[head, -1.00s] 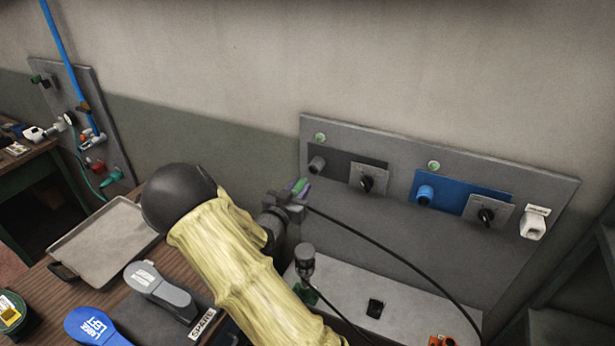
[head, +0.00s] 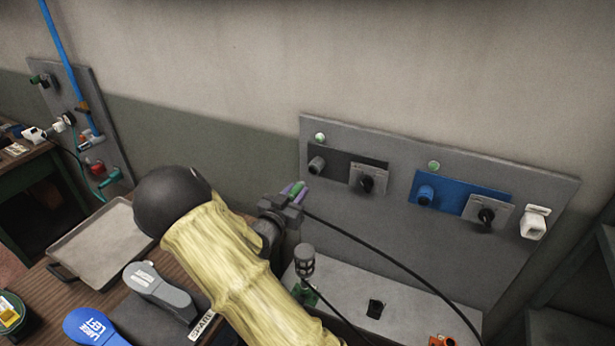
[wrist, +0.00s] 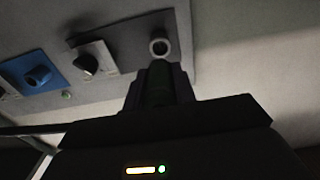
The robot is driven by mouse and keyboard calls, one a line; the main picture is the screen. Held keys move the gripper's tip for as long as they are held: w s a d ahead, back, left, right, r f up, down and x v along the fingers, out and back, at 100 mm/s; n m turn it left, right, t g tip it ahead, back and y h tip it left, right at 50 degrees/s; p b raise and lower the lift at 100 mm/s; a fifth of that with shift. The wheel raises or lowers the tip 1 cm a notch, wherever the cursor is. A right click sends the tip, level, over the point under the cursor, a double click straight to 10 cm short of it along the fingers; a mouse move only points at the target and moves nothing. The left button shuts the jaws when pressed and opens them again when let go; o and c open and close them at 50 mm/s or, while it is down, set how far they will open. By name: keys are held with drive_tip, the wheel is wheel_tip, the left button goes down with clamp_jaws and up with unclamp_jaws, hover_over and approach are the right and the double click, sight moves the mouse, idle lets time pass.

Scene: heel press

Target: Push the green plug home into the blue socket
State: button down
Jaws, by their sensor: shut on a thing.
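My gripper (head: 293,191) is shut on the green plug (head: 297,188), with purple fingers on either side of it. In the wrist view the green plug (wrist: 160,84) is a dark green body between the fingers, and its front end points toward the grey socket (wrist: 160,47). A black cable runs from the gripper down to the right. The blue socket (head: 424,195) is on a blue plate on the grey wall panel, well to the right of my gripper and apart from the plug. It also shows in the wrist view (wrist: 38,76) at the left.
The grey panel (head: 400,232) also carries a dark plate with the grey socket (head: 317,165), two black rotary knobs and a white fitting (head: 535,222). Below is a pale ledge with small parts. A tray (head: 103,245) and a grey-handled tool (head: 160,290) lie left.

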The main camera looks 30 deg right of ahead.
drive_tip(key=s+d+b, duration=0.6)
drive_tip(key=s+d, duration=0.3)
drive_tip(key=s, duration=0.2)
drive_tip(key=shift+s+b, duration=0.3)
drive_tip(key=shift+b, duration=0.1)
idle(1.1)
drive_tip(key=s+d+b, duration=0.1)
drive_tip(key=b, duration=0.4)
drive_tip(key=shift+s, duration=0.2)
drive_tip(key=s+d+b, duration=0.9)
drive_tip(key=s+b, duration=0.2)
drive_tip(key=s, duration=0.1)
drive_tip(key=shift+s+d+b, duration=0.15)
drive_tip(key=shift+d+b, duration=0.2)
idle(1.6)
